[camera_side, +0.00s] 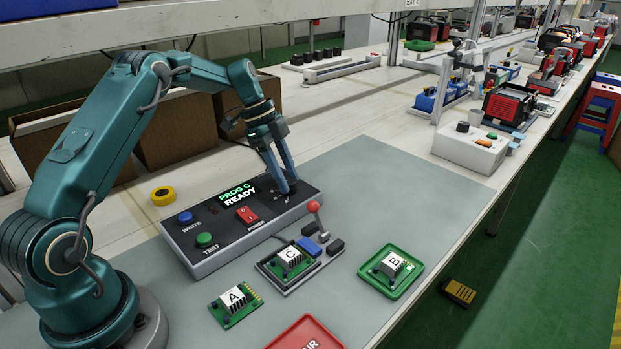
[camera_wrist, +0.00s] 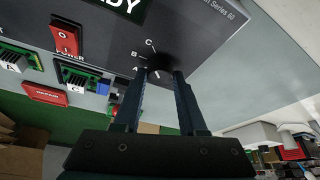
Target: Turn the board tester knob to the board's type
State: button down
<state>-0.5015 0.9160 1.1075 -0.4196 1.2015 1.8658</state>
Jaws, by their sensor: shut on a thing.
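The board tester (camera_side: 245,240) is a dark grey box with a display (camera_side: 238,194) reading "PROG C READY". Its black knob (camera_wrist: 160,65) sits at the right end of the panel, with marks A, B and C beside it in the wrist view. My gripper (camera_side: 287,187) points down there, shut on the knob; the fingers also show on either side of it in the wrist view (camera_wrist: 162,80). The knob's pointer is hard to read. A green board marked C (camera_side: 291,258) sits in the test fixture (camera_side: 300,275), which has a red-balled lever (camera_side: 314,207).
Board A (camera_side: 235,302) lies on the grey mat. Board B (camera_side: 393,264) lies in a green tray (camera_side: 407,291). A red tray (camera_side: 305,335) is at the front. Blue and green buttons and a red power switch (camera_side: 247,214) are on the tester. Yellow tape (camera_side: 163,196) lies behind it.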

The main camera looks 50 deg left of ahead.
jog(key=shift+f, duration=0.1)
jog(key=shift+c, duration=2.3)
grip_release()
jog(key=shift+v, duration=2.65)
jog(key=shift+d, duration=0.15)
